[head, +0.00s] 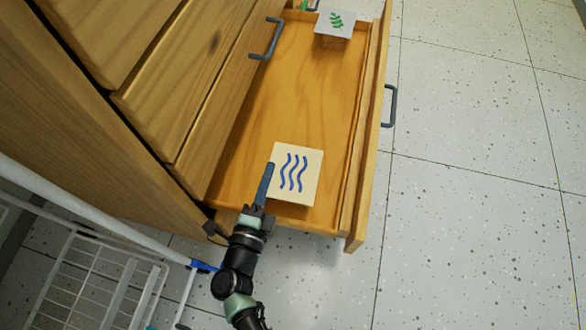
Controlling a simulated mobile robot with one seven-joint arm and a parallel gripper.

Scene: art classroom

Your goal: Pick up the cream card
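The cream card (302,178) with blue wavy lines is at the near end of the open wooden drawer (300,85). Its face is turned up toward the head camera. My gripper (266,178) reaches in from below, with one dark blue finger along the card's left edge. The finger overlaps that edge in the picture. A second finger does not show clearly and may be hidden behind the card. I cannot tell whether the gripper is shut on the card, or whether the card rests on something.
A white card (336,22) with a green leaf print is at the drawer's far end. The drawer's middle is bare. The wooden cabinet (120,130) rises on the left. A white wire rack (95,280) stands at lower left. Speckled floor (470,190) on the right is clear.

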